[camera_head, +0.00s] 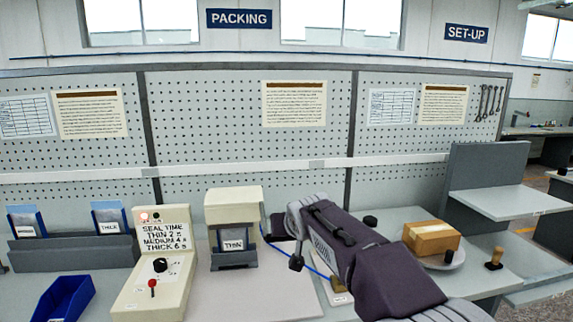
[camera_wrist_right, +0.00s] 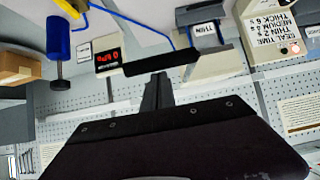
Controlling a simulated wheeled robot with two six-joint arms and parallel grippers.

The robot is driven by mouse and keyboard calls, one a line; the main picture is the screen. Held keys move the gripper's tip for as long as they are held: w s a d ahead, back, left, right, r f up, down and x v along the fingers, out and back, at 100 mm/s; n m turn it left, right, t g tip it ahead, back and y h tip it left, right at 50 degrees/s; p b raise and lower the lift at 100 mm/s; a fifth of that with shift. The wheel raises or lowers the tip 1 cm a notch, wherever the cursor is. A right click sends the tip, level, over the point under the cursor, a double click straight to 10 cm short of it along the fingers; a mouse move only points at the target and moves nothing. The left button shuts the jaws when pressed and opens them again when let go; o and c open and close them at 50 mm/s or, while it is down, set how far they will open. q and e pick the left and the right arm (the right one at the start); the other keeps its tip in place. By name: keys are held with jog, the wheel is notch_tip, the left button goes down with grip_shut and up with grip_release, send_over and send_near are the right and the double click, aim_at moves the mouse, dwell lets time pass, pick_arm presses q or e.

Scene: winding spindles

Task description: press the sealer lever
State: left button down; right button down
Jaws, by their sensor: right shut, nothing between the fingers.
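The beige control box (camera_head: 163,257) stands left of centre, with seal times printed on it, a black dial and a short red-tipped lever (camera_head: 152,284). To its right is a beige-headed unit (camera_head: 233,205) with a THIN label on its dark lower part. Both show upside down in the right wrist view, the box (camera_wrist_right: 275,28) at the upper right and the unit (camera_wrist_right: 205,35) near the top. My right gripper (camera_head: 296,262) is shut and empty, right of the unit and apart from the red-tipped lever. It also shows in the wrist view (camera_wrist_right: 162,64). My left gripper is not in view.
A dark rack (camera_head: 75,252) with labelled blue packets and a blue bin (camera_head: 65,299) are at the left. A cardboard box (camera_head: 431,237) and a wooden-handled stamp-like object (camera_head: 494,259) are at the right. A red-digit display (camera_wrist_right: 108,58) shows in the wrist view. Pegboard closes off the back.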

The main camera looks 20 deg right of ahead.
jog(key=r+p, duration=0.3)
jog(key=shift+w+r, duration=0.25)
jog(key=shift+w, duration=0.15)
jog(key=s+f+b+v, duration=0.1)
jog(key=v, duration=0.9)
jog(key=shift+f, duration=0.15)
jog(key=s+a+f+n+g+y+p, duration=0.1)
jog(key=s+a+f+g+p, duration=0.15)
jog(key=f, duration=0.65)
jog(key=s+a+f+g+p, duration=0.1)
jog(key=s+f+g+p, duration=0.15)
jog(key=f, duration=0.65)
jog(key=s+a+f+n+g+y, duration=0.1)
jog(key=s+a+f+g, duration=0.2)
jog(key=s+f, duration=0.9)
jog(key=shift+s+f+g+y, duration=0.3)
jog(key=shift+f+g, duration=0.1)
jog(key=shift+g, duration=0.3)
jog(key=shift+w, duration=0.1)
